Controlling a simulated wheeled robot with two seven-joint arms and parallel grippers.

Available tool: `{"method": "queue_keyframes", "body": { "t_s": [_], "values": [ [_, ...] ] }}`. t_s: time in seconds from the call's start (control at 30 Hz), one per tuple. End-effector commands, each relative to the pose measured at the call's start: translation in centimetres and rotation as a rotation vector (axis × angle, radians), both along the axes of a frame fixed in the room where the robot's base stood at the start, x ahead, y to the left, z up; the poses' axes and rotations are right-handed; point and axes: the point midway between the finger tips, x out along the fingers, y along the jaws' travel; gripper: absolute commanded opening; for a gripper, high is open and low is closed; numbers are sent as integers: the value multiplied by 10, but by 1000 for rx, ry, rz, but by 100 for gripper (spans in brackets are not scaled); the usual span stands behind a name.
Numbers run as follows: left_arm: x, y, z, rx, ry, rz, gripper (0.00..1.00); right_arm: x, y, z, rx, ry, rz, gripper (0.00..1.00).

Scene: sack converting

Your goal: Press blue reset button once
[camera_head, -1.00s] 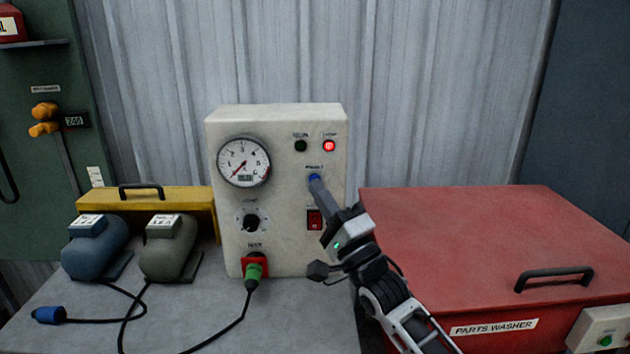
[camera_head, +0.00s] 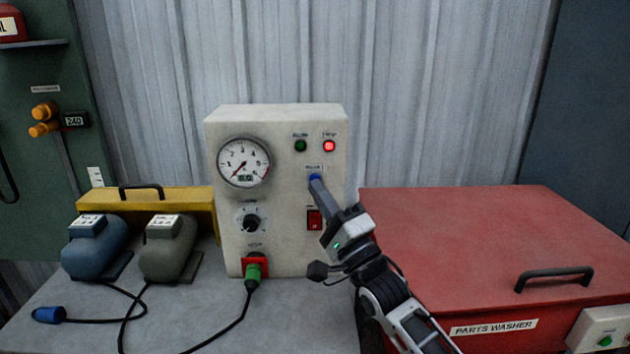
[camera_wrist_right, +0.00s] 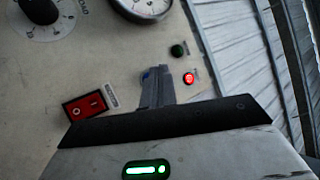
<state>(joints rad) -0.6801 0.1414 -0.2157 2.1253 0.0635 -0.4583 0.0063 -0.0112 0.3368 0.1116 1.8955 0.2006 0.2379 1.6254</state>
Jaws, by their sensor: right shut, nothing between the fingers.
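The blue reset button (camera_head: 314,177) is on the front of the pale control box (camera_head: 290,245), below a green lamp (camera_head: 300,146) and a lit red lamp (camera_head: 329,146). My right gripper (camera_head: 317,184) is shut and empty. Its fingertips are at the button and cover its lower part; I cannot tell whether they touch it or whether it is pushed in. In the right wrist view, the shut fingers (camera_wrist_right: 157,86) hide most of the button, with a little blue (camera_wrist_right: 145,75) showing beside them. My left gripper is not in view.
A red rocker switch (camera_head: 314,219) sits just below my gripper. The box also has a gauge (camera_head: 244,162), a knob (camera_head: 251,222) and a green plug (camera_head: 252,278). A red parts washer (camera_head: 480,240) stands at right. Two motors (camera_head: 95,248) stand at left.

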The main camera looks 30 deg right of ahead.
Motion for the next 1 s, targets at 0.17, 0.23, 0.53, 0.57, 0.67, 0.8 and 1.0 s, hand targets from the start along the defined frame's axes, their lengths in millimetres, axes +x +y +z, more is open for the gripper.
{"method": "queue_keyframes", "body": {
  "t_s": [0.17,0.23,0.53,0.57,0.67,0.8,1.0],
  "values": [
    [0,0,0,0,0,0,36,0,0,0,0,0,0,0],
    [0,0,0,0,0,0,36,0,0,0,0,0,0,0],
    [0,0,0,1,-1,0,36,2,-1,0,0,0,0,0],
    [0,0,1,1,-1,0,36,2,-1,0,-1,0,0,0],
    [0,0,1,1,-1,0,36,6,-3,1,-1,-1,0,0],
    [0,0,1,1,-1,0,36,8,-4,0,1,0,1,0],
    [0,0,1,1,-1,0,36,7,-4,0,0,0,0,0]
  ]
}}
